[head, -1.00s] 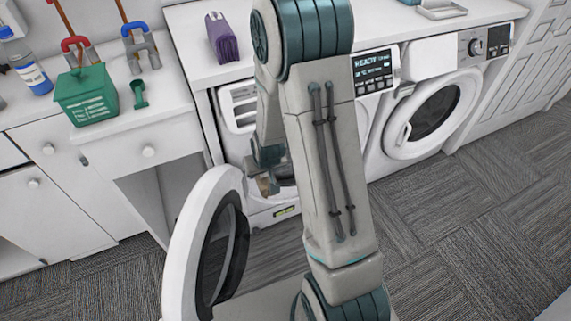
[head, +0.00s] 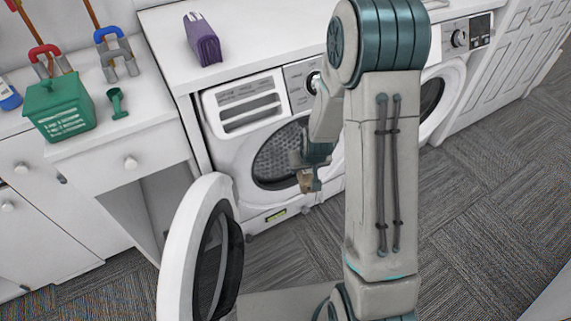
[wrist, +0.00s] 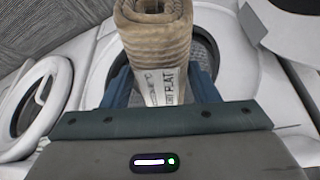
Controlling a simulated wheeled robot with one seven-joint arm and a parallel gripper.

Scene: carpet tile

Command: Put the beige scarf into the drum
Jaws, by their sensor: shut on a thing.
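The beige scarf (wrist: 158,40) is a ribbed, rolled bundle with a white printed label, held between the fingers of my gripper (wrist: 160,85) in the wrist view. In the head view only a small brown part of the scarf (head: 305,181) shows beside my gripper (head: 312,180). My gripper is shut on it in front of the washer's round opening. The perforated metal drum (head: 280,155) shows inside that opening and looks empty where visible; my arm hides its right side. The drum also shows behind the scarf in the wrist view (wrist: 206,55).
The round washer door (head: 178,255) stands open at the lower left of the opening. A second front-loader (head: 432,105) is at the right, partly behind my arm. A purple folded item (head: 203,40) and a green bin (head: 60,107) stand on the counters. Carpet in front is clear.

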